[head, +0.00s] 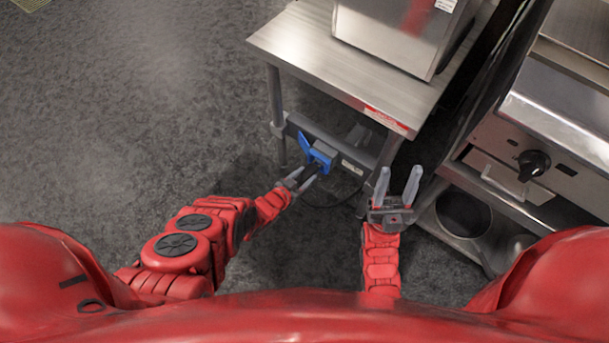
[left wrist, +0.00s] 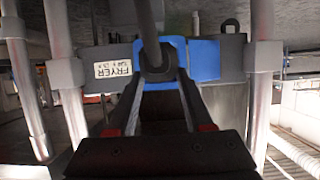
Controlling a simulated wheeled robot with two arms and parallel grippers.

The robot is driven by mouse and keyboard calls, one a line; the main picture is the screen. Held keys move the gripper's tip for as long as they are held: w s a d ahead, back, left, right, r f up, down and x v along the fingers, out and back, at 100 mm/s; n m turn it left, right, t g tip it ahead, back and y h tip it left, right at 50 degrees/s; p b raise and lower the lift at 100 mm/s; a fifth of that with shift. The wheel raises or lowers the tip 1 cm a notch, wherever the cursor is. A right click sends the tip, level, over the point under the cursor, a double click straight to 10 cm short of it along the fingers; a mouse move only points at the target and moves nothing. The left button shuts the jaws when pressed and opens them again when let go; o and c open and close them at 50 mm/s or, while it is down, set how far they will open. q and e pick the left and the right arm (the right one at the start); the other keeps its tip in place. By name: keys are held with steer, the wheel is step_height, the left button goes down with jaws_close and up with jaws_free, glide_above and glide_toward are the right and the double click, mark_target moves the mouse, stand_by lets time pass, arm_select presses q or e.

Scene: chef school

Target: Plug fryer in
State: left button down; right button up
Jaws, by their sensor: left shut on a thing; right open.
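My left gripper (head: 302,180) is shut on a dark plug (left wrist: 157,66), seen with its thick cable rising in the left wrist view. The plug is in front of the blue socket (head: 321,156), mounted on the bar under the steel table. The socket also shows in the left wrist view (left wrist: 205,60), behind and beside the plug. A white label reading FRYER (left wrist: 113,69) is on the bar to its left. I cannot tell how far the plug is in the socket. My right gripper (head: 397,188) is open and empty, to the right of the socket.
The steel table (head: 295,45) carries a steel appliance (head: 392,30). A cooking unit with a black knob (head: 533,164) stands at the right. Table legs (head: 276,95) flank the socket. The floor (head: 130,110) at the left is clear.

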mark_target(311, 168)
arm_select(q)
steer(key=shift+w+d+b, duration=0.4)
steer(key=shift+w+d, duration=0.05)
steer(key=shift+w, duration=0.2)
steer(key=shift+w+d+b, duration=0.4)
steer(key=shift+w+d, duration=0.05)
steer(key=shift+w, duration=0.15)
stand_by(0.9)
steer(key=shift+s, duration=0.1)
stand_by(0.5)
steer(key=shift+s+a+p, duration=0.55)
steer(key=shift+s, duration=0.2)
steer(key=shift+s+a+p, duration=0.5)
steer(key=shift+s+a, duration=0.05)
steer(key=shift+s, duration=0.15)
stand_by(0.9)
steer(key=shift+w+d+b, duration=0.5)
steer(key=shift+w+d, duration=0.05)
steer(key=shift+w, duration=0.25)
steer(key=shift+w+d+b, duration=0.45)
steer(key=shift+w+d, duration=0.1)
steer(key=shift+w, duration=0.2)
stand_by(0.6)
steer(key=shift+s+a, duration=0.1)
stand_by(0.6)
